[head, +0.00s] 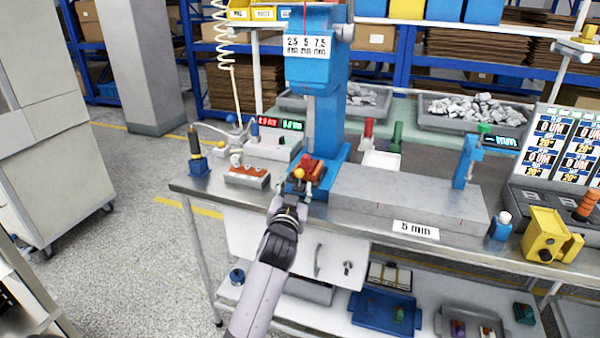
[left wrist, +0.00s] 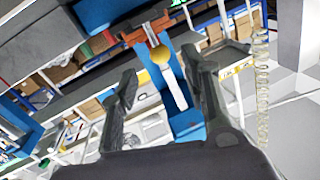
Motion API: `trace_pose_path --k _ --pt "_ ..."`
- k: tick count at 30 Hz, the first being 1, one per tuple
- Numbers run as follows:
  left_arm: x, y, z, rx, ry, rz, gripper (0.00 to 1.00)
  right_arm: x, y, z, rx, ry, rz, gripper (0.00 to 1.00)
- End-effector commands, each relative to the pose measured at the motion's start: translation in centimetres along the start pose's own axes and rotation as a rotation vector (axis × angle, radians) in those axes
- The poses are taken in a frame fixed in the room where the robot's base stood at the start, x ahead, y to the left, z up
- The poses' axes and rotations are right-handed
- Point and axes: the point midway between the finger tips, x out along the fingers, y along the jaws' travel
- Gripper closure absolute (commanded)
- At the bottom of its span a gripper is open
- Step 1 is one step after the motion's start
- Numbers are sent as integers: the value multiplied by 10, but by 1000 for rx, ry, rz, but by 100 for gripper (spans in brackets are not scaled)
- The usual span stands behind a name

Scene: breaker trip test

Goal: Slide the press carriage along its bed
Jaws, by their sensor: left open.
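The blue press (head: 318,65) stands on the workbench, at the left end of a long grey bed (head: 400,198). Low at its foot is an orange-red block (head: 313,168) with a yellow ball knob (head: 299,173); I take this to be the carriage, though I cannot be sure. My left gripper (head: 284,200) is just in front of the knob. In the left wrist view the open fingers (left wrist: 165,85) have the yellow knob (left wrist: 160,54) showing ahead between them, with nothing gripped. Whether they touch it I cannot tell. My right gripper is not in view.
A control box (head: 247,177) and a display unit (head: 273,140) stand left of the press. A "5 min" or "5 mm" card (head: 415,230) lies at the bed's front. A yellow box (head: 549,235) and blue gauge stand (head: 467,162) are at the right.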

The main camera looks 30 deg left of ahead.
Motion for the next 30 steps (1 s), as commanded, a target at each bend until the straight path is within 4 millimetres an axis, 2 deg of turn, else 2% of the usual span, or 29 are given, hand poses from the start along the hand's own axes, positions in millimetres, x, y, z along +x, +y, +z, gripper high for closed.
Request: trace_pose_path --k 1,6,12,17,25,30 --pt "12 -1 -2 1 2 -1 58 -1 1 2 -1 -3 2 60" --pt "42 -1 -1 2 1 -1 58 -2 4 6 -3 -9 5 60" --pt "65 0 0 1 0 -1 58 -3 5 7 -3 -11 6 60" --pt "73 0 0 1 0 -1 58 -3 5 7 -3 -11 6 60" --pt "74 0 0 1 0 0 58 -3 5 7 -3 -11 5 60" --pt "74 0 0 0 0 0 68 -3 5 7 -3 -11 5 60"
